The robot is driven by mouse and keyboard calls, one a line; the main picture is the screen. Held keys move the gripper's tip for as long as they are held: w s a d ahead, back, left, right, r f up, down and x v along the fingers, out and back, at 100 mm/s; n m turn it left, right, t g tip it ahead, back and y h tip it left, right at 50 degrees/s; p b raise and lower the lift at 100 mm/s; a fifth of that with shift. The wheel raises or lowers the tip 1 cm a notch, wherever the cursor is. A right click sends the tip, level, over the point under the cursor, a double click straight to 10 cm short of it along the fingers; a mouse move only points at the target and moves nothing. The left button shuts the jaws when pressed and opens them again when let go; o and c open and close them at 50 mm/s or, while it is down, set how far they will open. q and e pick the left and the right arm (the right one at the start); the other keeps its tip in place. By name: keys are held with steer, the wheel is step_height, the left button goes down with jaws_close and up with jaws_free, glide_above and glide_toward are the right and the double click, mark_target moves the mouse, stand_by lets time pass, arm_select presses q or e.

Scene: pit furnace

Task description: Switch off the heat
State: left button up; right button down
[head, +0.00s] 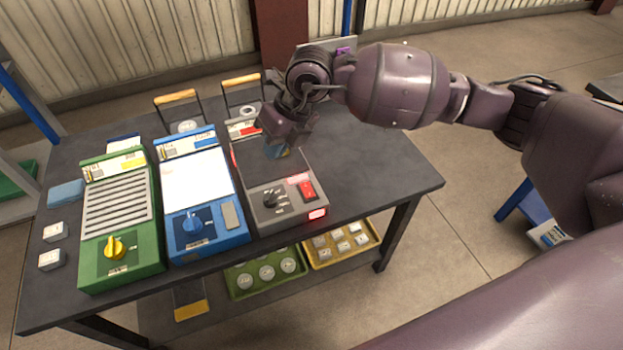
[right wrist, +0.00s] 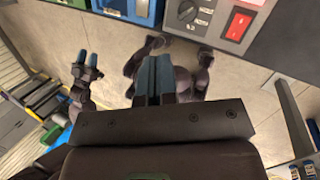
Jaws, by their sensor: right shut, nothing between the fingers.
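A grey heater unit (head: 285,203) stands at the right of three units on the dark table. Its front panel has a black knob (head: 269,199) and a red rocker switch (head: 306,188); a small red lamp (head: 317,214) below the switch looks lit. The right wrist view shows the switch (right wrist: 238,24) and knob (right wrist: 187,12) at the top edge. My right gripper (head: 277,151) is shut and empty above the back of the grey unit, apart from the switch. In the right wrist view my left gripper (right wrist: 71,64) hangs away from the table, its fingers apart.
A blue unit (head: 205,241) with a blue knob and a green unit (head: 145,277) with a yellow knob stand to the left. Green (head: 239,291) and yellow (head: 313,264) trays of small parts sit on the lower shelf. The table's right end is clear.

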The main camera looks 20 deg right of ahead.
arm_select(q)
steer(key=shift+s+f, duration=0.15)
steer(key=shift+f, duration=0.1)
arm_select(e)
steer(key=d+f+m+h, duration=0.1)
steer(key=d+m+h, duration=0.2)
steer(key=d, duration=0.4)
steer(key=shift+w+f+h, duration=0.15)
steer(key=shift+f+h, duration=0.2)
steer(key=shift+h, duration=0.55)
steer(key=b, duration=0.3)
glide_toward(306, 186)
steer(key=f, duration=0.7)
steer(key=shift+w, duration=0.3)
steer(key=shift+w+f, duration=0.1)
steer(key=shift+f, duration=0.15)
arm_select(q)
steer(key=shift+w+d+f+g, duration=0.1)
steer(key=shift+w+f+g, duration=0.05)
steer(key=shift+f, duration=0.5)
steer(key=shift+w+f+g, duration=0.1)
steer(key=shift+f+g, duration=0.05)
steer(key=shift+f, duration=0.45)
steer(key=shift+r, duration=0.1)
